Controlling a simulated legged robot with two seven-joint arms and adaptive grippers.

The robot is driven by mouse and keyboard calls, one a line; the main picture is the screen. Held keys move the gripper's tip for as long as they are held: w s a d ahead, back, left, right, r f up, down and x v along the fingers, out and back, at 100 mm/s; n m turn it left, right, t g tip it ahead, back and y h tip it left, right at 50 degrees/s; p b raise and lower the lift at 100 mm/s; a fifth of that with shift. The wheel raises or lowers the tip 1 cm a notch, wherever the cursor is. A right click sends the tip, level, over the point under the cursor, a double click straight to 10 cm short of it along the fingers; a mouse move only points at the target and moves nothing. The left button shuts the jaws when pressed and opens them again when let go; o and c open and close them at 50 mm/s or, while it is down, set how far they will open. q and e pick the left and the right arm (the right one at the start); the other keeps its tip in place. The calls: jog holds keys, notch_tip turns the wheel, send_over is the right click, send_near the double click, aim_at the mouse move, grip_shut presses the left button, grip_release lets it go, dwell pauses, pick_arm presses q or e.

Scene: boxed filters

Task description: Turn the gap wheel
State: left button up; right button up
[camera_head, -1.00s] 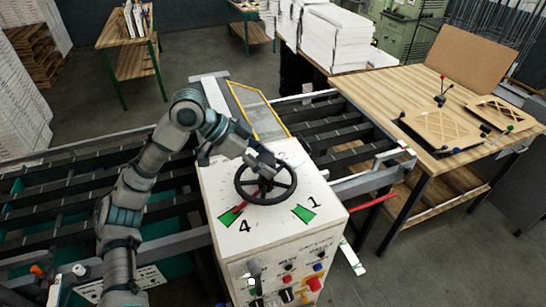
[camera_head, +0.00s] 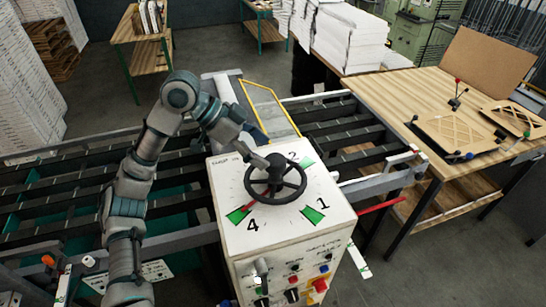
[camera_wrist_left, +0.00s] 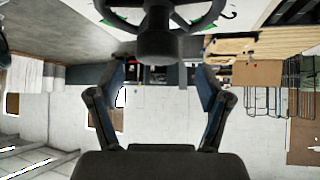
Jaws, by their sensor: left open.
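The gap wheel (camera_head: 294,193) is a black spoked handwheel on top of a white machine box (camera_head: 265,238). The box top has a dial with green marks and the numbers 4, 1 and 2; a red pointer (camera_head: 240,213) lies near the 4. My left gripper (camera_head: 268,163) is at the wheel's far left rim, its fingers partly hidden. In the left wrist view the open fingers (camera_wrist_left: 160,85) stand apart, with the wheel's dark hub and rim (camera_wrist_left: 165,42) at the top of the picture. I cannot tell whether they touch it. My right gripper is not in view.
Buttons and knobs (camera_head: 292,285) line the box's front face. A red bar (camera_head: 380,205) sticks out right of the box. A roller conveyor (camera_head: 335,125) runs behind, with a yellow-framed panel (camera_head: 268,105). A wooden table (camera_head: 400,90) with cardboard pieces stands at the right.

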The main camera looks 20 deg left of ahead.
pick_arm(q)
jog(key=v, duration=0.7)
